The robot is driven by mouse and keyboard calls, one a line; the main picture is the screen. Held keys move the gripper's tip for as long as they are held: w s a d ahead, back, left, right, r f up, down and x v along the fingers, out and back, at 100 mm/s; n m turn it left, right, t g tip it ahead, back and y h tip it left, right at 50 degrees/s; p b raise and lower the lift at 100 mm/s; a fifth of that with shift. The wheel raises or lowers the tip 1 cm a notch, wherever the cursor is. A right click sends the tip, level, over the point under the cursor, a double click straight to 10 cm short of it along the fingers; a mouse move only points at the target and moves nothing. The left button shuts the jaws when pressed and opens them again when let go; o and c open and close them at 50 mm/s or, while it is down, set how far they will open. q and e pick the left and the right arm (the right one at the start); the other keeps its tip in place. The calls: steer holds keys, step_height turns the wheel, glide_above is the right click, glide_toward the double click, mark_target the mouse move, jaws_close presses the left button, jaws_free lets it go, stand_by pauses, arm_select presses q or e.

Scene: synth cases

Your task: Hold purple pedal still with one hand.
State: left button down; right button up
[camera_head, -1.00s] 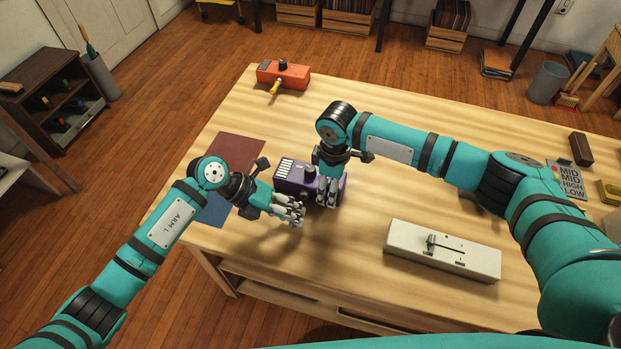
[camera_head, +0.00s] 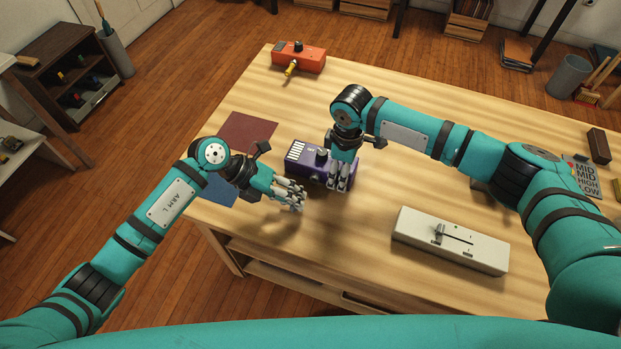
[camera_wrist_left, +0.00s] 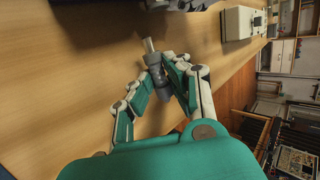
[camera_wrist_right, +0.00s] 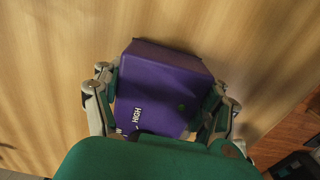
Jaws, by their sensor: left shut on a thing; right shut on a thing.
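The purple pedal (camera_head: 300,155) sits on the wooden table near its left end, with white markings and a dark knob on top. My right gripper (camera_head: 340,182) is shut on its right part. In the right wrist view, fingers stand on both sides of the purple pedal (camera_wrist_right: 160,85), and "HIGH" is readable on it. My left gripper (camera_head: 292,195) is just in front of the pedal, apart from it. In the left wrist view, it is shut on a grey plug (camera_wrist_left: 158,72) with a pale metal tip. The plug is largely hidden in the head view.
An orange pedal (camera_head: 300,57) with a yellow plug stands at the back left. A red mat (camera_head: 247,130) and a blue mat (camera_head: 217,190) lie left of the purple pedal. A white slider box (camera_head: 420,232) lies front right. A brown block (camera_head: 599,146) stands far right.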

arm_select(q)
steer(key=w+a+n, duration=0.1)
steer(key=a, duration=0.2)
steer(key=w+a+r+n, duration=0.1)
steer(key=w+a+n, duration=0.1)
steer(key=a, duration=0.1)
steer(key=w+a+r+n, duration=0.1)
steer(key=w+a+n, duration=0.1)
steer(key=a, duration=0.1)
steer(key=shift+a+t, duration=0.4)
steer(key=w+a+r+n, duration=0.1)
steer(key=a, duration=0.2)
steer(key=w+a+r+n+t, duration=0.1)
steer(key=a+n, duration=0.1)
steer(key=a, duration=0.1)
steer(key=w+a+r+n, duration=0.1)
steer(key=a+n, duration=0.1)
steer(key=a, duration=0.2)
steer(key=shift+w+r, duration=0.35)
steer(key=shift+r, duration=0.05)
steer(key=shift+f, duration=2.85)
steer(key=c, duration=1.2)
jaws_free()
steer(key=shift+c, duration=0.2)
steer(key=shift+a, duration=0.1)
